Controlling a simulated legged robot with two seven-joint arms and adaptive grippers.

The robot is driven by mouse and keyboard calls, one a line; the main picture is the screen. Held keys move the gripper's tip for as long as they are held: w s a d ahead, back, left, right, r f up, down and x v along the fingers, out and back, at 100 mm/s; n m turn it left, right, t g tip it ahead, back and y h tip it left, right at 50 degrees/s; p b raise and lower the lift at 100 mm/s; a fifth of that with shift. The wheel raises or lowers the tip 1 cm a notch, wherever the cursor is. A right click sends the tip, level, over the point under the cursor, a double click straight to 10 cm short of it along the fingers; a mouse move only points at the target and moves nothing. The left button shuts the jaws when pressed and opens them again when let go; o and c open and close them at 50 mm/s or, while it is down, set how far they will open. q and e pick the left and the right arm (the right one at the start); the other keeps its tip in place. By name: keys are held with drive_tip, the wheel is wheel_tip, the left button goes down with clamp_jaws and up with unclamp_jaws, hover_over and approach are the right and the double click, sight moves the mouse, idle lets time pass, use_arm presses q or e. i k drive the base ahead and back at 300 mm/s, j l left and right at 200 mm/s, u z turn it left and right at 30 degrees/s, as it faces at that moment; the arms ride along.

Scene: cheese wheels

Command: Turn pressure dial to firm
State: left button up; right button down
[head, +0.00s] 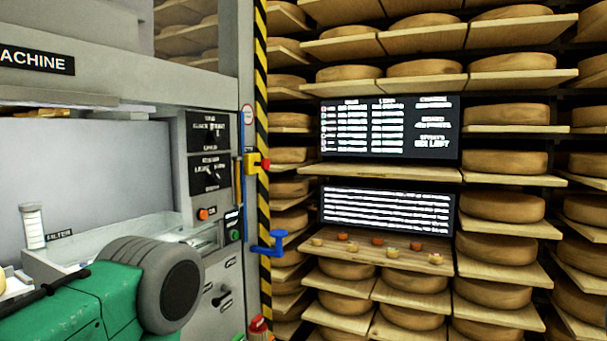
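The machine's control panel stands left of centre in the head view. Its lower black dial plate (209,174) has blurred white lettering that may read light and firm, and a dark knob shows faintly against it. I take this as the pressure dial, but I cannot tell where its pointer sits. A similar black plate (208,131) is right above it. My green and grey left arm crosses the lower left, in front of the machine and below the dials, apart from them in the picture. Neither gripper is in view.
Below the dials are an orange button (203,214) and a green button (235,236). A blue lever (270,243) and a yellow-and-red switch (257,163) stick out at the striped post (262,100). A white-capped jar (32,226) stands left. Cheese shelves fill the right.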

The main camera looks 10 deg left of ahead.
sight(214, 176)
drive_tip(key=i+l+u, duration=0.1)
drive_tip(key=i, duration=0.45)
drive_tip(key=i+l+u, duration=0.1)
drive_tip(key=i, duration=0.4)
drive_tip(key=i+l+u, duration=0.1)
drive_tip(key=i+l, duration=0.15)
drive_tip(key=i, duration=0.25)
